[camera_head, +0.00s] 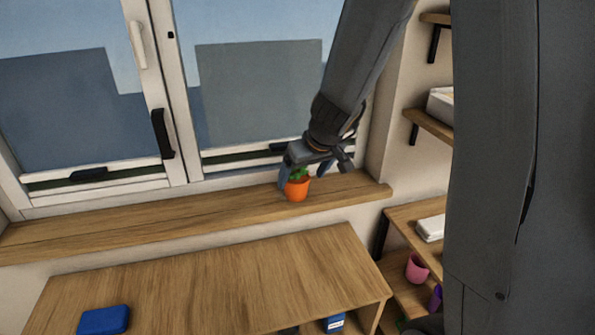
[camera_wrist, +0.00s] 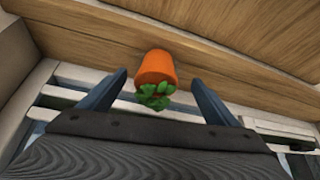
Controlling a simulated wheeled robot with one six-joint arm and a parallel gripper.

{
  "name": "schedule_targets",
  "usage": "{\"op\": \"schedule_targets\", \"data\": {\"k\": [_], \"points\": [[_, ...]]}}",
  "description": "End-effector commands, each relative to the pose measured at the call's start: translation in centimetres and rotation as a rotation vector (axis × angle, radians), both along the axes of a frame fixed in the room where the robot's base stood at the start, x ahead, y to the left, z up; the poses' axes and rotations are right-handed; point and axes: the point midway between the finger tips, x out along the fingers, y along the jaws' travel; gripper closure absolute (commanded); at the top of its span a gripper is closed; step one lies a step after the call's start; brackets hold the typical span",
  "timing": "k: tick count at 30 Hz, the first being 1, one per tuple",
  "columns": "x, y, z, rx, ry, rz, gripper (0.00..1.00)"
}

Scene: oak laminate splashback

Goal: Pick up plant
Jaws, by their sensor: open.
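The plant (camera_head: 298,189) is a small orange pot with green leaves, standing on the wooden windowsill in the head view. My gripper (camera_head: 314,176) is over the plant from above, with one finger at the left of the pot and the other at the upper right. In the wrist view, the plant (camera_wrist: 156,75) shows between the two spread fingers of my gripper (camera_wrist: 160,80), with clear gaps on both sides. The fingers are open and hold nothing. Part of the leaves is hidden behind the gripper in the head view.
The windowsill (camera_head: 150,218) runs below a white-framed window (camera_head: 165,90). A wooden desk (camera_head: 220,275) stands in front with a blue object (camera_head: 103,320) on it. Shelves at the right hold a pink cup (camera_head: 417,267) and a white item (camera_head: 431,228). The sill left of the plant is clear.

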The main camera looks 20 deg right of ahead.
Motion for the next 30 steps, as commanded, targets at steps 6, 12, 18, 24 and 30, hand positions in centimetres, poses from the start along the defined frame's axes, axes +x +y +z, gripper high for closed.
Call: {"op": "schedule_targets", "data": {"k": [6, 12, 18, 24, 30], "points": [[1.5, -0.3, -1.3, -0.010, -0.012, -0.001, 0.17], [2.2, -0.1, -2.4, -0.010, -0.011, -0.001, 0.17], [3.9, 0.4, -4.3, -0.009, -0.010, -0.001, 0.17], [4.9, 0.5, -6.0, -0.010, -0.011, 0.000, 0.17], [4.9, 0.6, -6.0, -0.010, -0.012, 0.000, 0.17]]}}
